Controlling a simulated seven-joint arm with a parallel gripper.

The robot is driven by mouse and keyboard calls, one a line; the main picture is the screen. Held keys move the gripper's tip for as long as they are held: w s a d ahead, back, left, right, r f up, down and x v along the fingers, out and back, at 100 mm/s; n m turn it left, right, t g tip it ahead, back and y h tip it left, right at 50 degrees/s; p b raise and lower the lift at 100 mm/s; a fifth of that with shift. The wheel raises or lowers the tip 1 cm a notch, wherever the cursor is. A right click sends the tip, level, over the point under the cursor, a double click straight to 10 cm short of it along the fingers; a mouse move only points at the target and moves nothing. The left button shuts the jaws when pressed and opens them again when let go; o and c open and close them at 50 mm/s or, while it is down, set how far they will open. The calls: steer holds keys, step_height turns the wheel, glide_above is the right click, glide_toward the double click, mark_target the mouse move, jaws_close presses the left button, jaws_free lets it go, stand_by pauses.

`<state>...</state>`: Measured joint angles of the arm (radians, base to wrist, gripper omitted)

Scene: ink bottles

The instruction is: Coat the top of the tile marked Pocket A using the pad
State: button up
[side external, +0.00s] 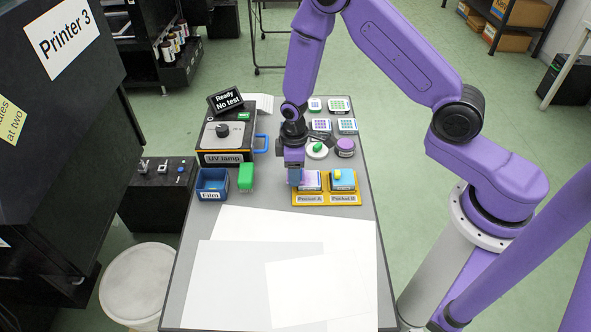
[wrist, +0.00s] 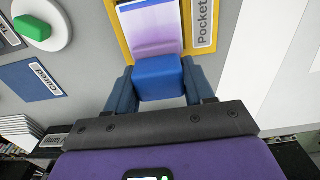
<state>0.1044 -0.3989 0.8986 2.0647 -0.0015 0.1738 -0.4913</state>
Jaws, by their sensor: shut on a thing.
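My gripper (side external: 294,178) is at the left edge of the tile marked Pocket A. In the wrist view my gripper (wrist: 160,82) has its two blue fingers shut on a blue block, which looks like the pad (wrist: 160,70). The Pocket A tile (side external: 311,181) lies in a yellow tray (side external: 327,199), with its label in front. In the wrist view the tile (wrist: 153,28) is white fading to purple toward the pad. The pad overlaps the tile's near end there; I cannot tell whether they touch.
The Pocket B tile (side external: 343,184) sits to the right with a yellow piece on it. A white dish (side external: 317,151) is behind. White sheets (side external: 230,270) cover the front.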

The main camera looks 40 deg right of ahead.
mark_target(304, 175)
steer(key=shift+r, duration=2.8)
steer(key=shift+r, duration=1.5)
steer(key=shift+s+d, duration=0.1)
steer(key=shift+d, duration=0.05)
steer(key=shift+s+d+f, duration=0.5)
steer(key=shift+s+d, duration=0.35)
steer(key=shift+s, duration=0.05)
steer(key=shift+f, duration=3)
steer(key=shift+f, duration=1)
